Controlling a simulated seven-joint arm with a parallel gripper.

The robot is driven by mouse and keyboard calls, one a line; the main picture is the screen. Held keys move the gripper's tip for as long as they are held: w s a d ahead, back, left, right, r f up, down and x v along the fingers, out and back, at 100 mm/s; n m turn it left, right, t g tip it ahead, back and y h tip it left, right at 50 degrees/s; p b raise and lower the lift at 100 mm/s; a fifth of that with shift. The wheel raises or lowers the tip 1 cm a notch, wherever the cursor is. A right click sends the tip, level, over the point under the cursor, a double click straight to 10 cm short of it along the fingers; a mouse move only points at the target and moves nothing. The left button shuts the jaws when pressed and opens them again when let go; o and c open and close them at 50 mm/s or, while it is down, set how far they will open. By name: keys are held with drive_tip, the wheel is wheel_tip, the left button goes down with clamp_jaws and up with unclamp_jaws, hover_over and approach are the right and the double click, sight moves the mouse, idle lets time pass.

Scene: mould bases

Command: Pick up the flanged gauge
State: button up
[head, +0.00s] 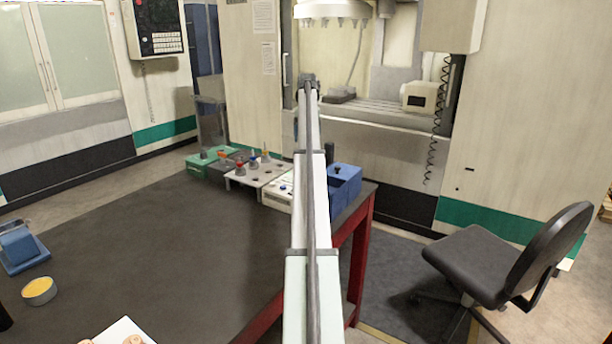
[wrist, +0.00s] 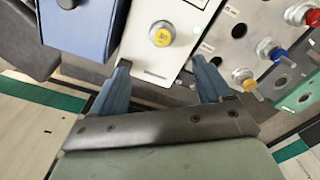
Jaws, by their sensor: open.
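In the wrist view, my gripper (wrist: 160,62) is open and empty, with its two blue-grey fingers wide apart. Just beyond the gap between the fingertips, a short round piece with a yellow top (wrist: 161,35) sits in a white base (wrist: 150,72). Silvery flanged pieces with yellow (wrist: 246,82), blue (wrist: 270,48) and red (wrist: 300,14) tops stand in a grey plate to the right. I cannot tell which piece is the flanged gauge. In the head view, the white base (head: 274,198) is partly hidden by my arm, and my gripper is not discernible.
A blue box (head: 343,182) stands right of the white base at the table corner; it also shows in the wrist view (wrist: 85,25). A green base (head: 200,166) stands at the left end of the row. The dark table (head: 170,240) is clear in the middle. A chair (head: 490,262) stands right.

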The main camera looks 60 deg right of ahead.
drive_tip(key=f, duration=1.3)
drive_tip(key=shift+w+a+f, duration=0.1)
drive_tip(key=shift+w+f, duration=0.1)
drive_tip(key=shift+f, duration=0.1)
clamp_jaws()
idle(0.4)
drive_tip(key=shift+r, duration=0.1)
